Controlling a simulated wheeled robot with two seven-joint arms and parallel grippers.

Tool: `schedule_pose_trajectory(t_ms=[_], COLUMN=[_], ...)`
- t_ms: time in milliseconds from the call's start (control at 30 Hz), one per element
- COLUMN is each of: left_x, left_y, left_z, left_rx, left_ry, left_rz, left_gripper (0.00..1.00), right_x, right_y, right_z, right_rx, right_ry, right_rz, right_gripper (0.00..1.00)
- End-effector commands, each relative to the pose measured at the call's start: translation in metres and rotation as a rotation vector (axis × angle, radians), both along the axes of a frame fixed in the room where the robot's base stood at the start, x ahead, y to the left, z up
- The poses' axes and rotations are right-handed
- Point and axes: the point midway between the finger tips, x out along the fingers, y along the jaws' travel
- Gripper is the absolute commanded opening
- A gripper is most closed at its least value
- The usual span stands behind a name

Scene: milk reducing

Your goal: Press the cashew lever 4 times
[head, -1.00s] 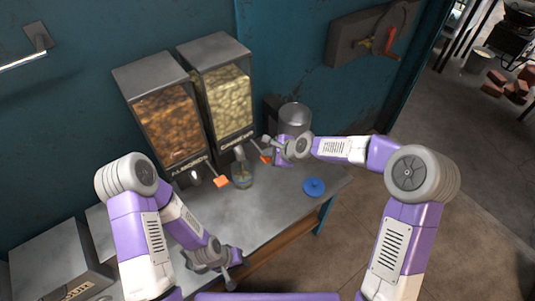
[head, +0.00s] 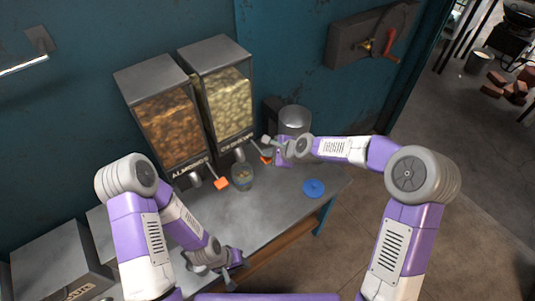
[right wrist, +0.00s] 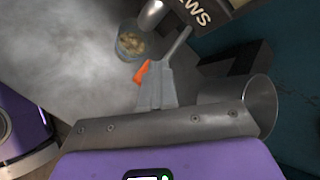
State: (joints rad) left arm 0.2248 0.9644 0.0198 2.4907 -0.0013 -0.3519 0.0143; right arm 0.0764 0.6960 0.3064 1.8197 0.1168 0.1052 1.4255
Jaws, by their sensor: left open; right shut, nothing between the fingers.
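The cashew dispenser (head: 222,92) is a clear box of pale nuts with a metal lid, standing against the wall. Its orange-tipped lever (head: 265,158) shows beside my right gripper (head: 270,146), which is shut and empty. In the right wrist view the orange tip (right wrist: 141,73) shows at the left edge of the shut fingers (right wrist: 158,80), partly hidden by them; I cannot tell whether they touch. A glass (head: 242,177) stands under the cashew spout with nuts in it, also visible in the right wrist view (right wrist: 131,44). My left gripper (head: 232,270) is open and empty near the table's front edge.
The almond dispenser (head: 168,118) stands left of the cashews, with its own orange-tipped lever (head: 221,184). A metal canister (head: 295,119) stands behind my right gripper. A blue lid (head: 314,188) lies on the right of the table (head: 275,203). A box (head: 62,262) is at lower left.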

Motion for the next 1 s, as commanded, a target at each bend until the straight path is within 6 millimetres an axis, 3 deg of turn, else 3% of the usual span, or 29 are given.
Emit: schedule_pose_trajectory(t_ms=[300, 733, 1000], left_x=[0.0, 0.0, 0.0], left_y=[0.0, 0.0, 0.0], left_z=[0.015, 0.017, 0.037], left_rx=[0.0, 0.0, 0.0], left_ry=[0.0, 0.0, 0.0], left_rz=[0.0, 0.0, 0.0], left_gripper=[0.43, 0.43, 0.43], right_x=[0.0, 0.0, 0.0], right_y=[-0.001, 0.0, 0.0], right_z=[0.019, 0.023, 0.05], right_rx=[-0.001, 0.0, 0.001], right_ry=[0.0, -0.001, -0.002], right_rz=[0.0, 0.0, 0.0], right_gripper=[0.0, 0.0, 0.0])
